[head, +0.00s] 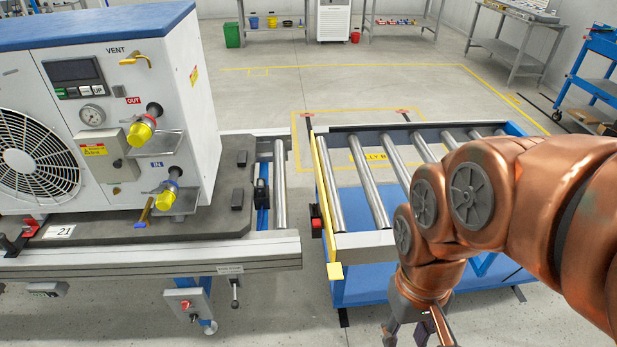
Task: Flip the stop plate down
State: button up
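A long yellow plate (325,195), which looks like the stop plate, runs along the left end of the roller cart (385,240). It appears to stand on edge, with a square yellow tab (334,271) at its near end. My gripper (415,334) hangs at the bottom, right of the tab and in front of the cart's near side, apart from the plate. Its fingers are spread and I see nothing held; the fingertips are cut off by the picture edge. My arm hides the cart's right part.
A white pump unit (150,100) sits on a dark pallet (225,215) on the roller station (280,245) at left. A narrow gap separates station and cart. A red block (316,222) sits at the cart's left end. Floor behind is clear.

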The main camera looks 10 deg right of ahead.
aim_at(334, 270)
jog(key=i, duration=0.45)
jog(key=z, duration=1.35)
jog(key=k, duration=1.95)
jog(key=u, duration=1.4)
jog(key=i, duration=1.35)
jog(key=z, duration=0.55)
